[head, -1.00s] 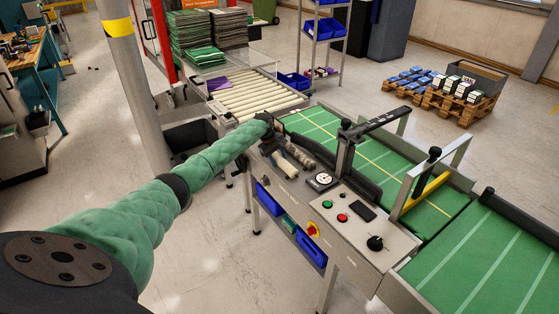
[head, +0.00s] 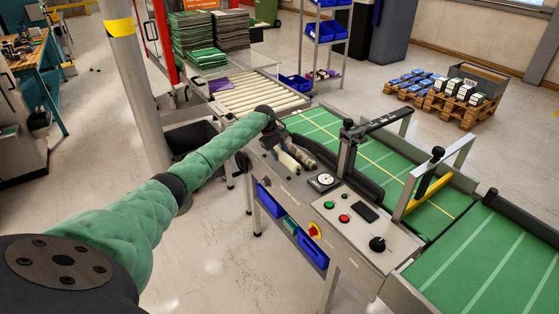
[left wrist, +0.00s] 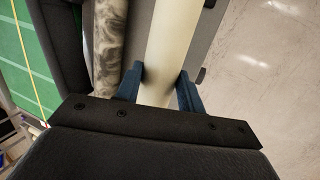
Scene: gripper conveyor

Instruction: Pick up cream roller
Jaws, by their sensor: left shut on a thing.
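The cream roller (left wrist: 172,35) is a smooth pale cylinder running up the left wrist view. My left gripper (left wrist: 161,74) is shut on it, with one dark blue finger on each side. In the head view the cream roller (head: 288,161) shows below my left gripper (head: 274,138), at the near side of the green conveyor; the hand hides its upper end. I cannot tell whether it still touches the surface under it. My right gripper is not in view.
A mottled grey roller (left wrist: 107,40) lies close beside the cream one. The green conveyor belt (head: 330,130) is just beyond. A dial (head: 324,182) and a control panel (head: 360,213) are to the right. A roller table (head: 250,97) stands behind.

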